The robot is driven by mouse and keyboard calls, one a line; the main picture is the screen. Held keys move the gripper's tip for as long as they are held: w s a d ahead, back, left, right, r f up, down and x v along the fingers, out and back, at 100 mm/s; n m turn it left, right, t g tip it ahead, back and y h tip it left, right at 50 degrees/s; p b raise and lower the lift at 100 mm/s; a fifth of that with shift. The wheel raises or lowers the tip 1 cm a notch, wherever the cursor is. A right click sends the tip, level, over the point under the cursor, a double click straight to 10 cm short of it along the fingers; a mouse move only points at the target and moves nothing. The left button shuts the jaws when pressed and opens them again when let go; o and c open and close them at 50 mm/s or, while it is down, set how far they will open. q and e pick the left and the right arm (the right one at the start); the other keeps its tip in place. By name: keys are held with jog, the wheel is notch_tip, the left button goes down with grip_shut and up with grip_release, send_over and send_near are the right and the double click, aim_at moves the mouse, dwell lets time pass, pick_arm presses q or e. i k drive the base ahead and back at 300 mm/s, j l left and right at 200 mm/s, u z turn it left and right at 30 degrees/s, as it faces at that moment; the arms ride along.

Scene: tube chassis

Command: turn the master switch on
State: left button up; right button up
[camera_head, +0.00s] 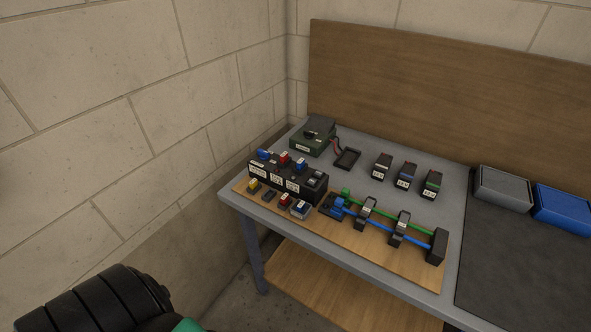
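A dark green box (313,138) with a black part on top stands at the back left corner of the grey table. It carries a white label, and red and dark leads come out of its right side. A long black block (287,178) with coloured blue and red parts and white labels stands in front of it. I cannot tell which of these bears the master switch, nor read any switch position. A black ribbed part of my arm shows at the bottom left. Neither of my grippers is in view.
A wooden board (375,254) at the table's front holds blue and green tubes (387,236) in black clamps. Several small labelled black modules (405,175) and a shallow black tray (347,159) lie behind. Grey (503,188) and blue (563,208) bins stand right, by a dark mat (520,270). Walls stand left and behind.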

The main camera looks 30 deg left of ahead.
aim_at(263, 154)
jog(key=u, duration=1.3)
